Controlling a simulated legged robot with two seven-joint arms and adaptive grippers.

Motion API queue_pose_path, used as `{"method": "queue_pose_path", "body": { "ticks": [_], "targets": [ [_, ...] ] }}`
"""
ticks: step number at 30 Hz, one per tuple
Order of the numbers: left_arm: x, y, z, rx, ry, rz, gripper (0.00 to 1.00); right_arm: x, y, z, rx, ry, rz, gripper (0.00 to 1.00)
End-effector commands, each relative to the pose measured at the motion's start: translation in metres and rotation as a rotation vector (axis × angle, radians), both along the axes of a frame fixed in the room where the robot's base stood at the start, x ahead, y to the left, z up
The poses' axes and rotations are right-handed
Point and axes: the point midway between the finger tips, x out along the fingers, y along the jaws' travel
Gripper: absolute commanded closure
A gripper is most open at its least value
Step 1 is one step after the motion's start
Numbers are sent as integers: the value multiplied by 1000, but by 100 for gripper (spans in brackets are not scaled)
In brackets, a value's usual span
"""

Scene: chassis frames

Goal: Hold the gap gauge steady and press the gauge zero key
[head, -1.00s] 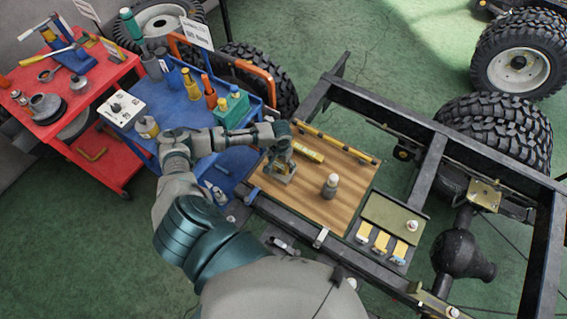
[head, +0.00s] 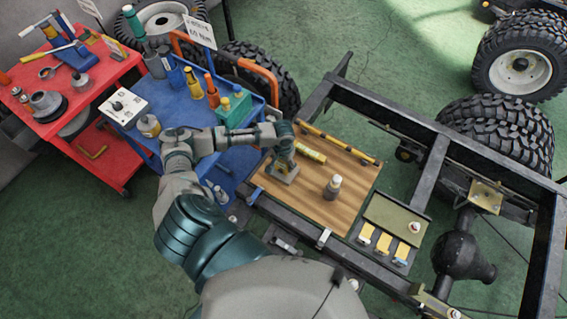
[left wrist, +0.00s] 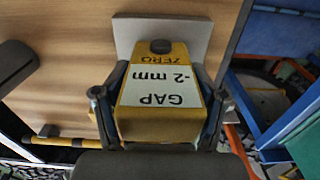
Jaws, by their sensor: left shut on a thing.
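The gap gauge (left wrist: 158,108) is a yellow block with a white label reading "GAP -2 mm" and "ZERO", upside down in the left wrist view. Its round black zero key (left wrist: 161,46) sits beside the word ZERO, with nothing over it. A grey plate (left wrist: 190,34) shows under the gauge, against the wooden board (left wrist: 60,82). My left gripper (left wrist: 158,88) is shut on the gauge, one finger along each side. In the head view my left gripper (head: 284,160) is low over the board's left part and hides much of the gauge. My right gripper is not in view.
A blue cart (head: 150,116) with tools stands at left.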

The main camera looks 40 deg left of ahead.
Motion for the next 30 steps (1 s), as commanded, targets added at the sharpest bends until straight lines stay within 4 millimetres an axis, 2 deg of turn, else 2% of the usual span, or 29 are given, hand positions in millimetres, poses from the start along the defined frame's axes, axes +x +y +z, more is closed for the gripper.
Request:
{"method": "queue_pose_path", "body": {
  "ticks": [5,6,9,11,30],
  "targets": [
    [-2,2,-3,5,7,2,72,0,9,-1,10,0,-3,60],
    [-2,2,-3,5,7,2,72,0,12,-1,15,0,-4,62],
    [-2,3,-3,6,7,3,72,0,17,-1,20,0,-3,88],
    [-2,3,-3,6,7,3,72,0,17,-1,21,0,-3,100],
    [-2,3,-3,7,7,3,72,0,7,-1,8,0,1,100]
  ]
}}
